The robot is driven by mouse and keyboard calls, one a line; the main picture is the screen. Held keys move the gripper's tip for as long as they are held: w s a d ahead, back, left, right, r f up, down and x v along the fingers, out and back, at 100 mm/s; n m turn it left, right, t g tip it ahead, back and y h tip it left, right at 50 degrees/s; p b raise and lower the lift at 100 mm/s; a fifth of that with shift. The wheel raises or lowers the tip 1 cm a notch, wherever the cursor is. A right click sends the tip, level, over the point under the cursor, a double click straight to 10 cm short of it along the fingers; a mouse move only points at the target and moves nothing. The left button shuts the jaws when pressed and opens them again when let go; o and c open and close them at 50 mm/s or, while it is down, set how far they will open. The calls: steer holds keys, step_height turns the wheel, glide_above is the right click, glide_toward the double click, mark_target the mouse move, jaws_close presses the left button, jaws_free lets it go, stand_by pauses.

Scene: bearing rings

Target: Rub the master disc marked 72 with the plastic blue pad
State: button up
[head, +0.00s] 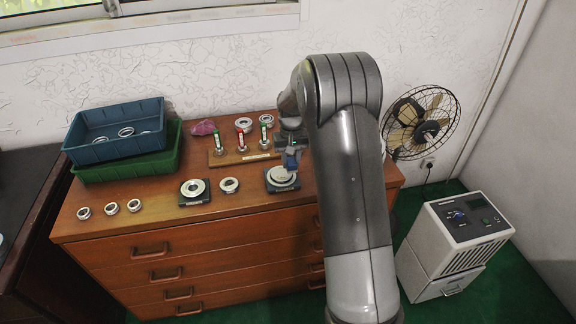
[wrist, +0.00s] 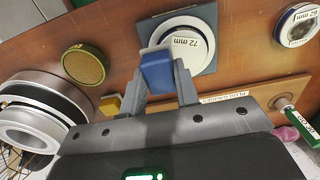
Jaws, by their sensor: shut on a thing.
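The master disc marked 72 (wrist: 196,43) is a pale, round, stepped disc lying on a dark square plate (wrist: 206,14). In the head view the disc (head: 282,177) lies on its plate near the front right of the chest top. My gripper (wrist: 160,88) is shut on the blue pad (wrist: 157,71), whose pale lower edge faces the disc. The pad overlaps the disc's near left edge in the wrist view; I cannot tell whether they touch. In the head view the blue pad (head: 291,161) shows just above the disc, with my arm reaching in from the right.
A plug gauge rack (head: 243,157) stands behind the disc. Another disc on a plate (head: 194,188), a ring (head: 229,185) and three small rings (head: 111,208) lie left. Stacked blue (head: 117,130) and green crates (head: 130,167) stand at the back left.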

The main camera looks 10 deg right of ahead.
steer(key=shift+r, duration=2.7)
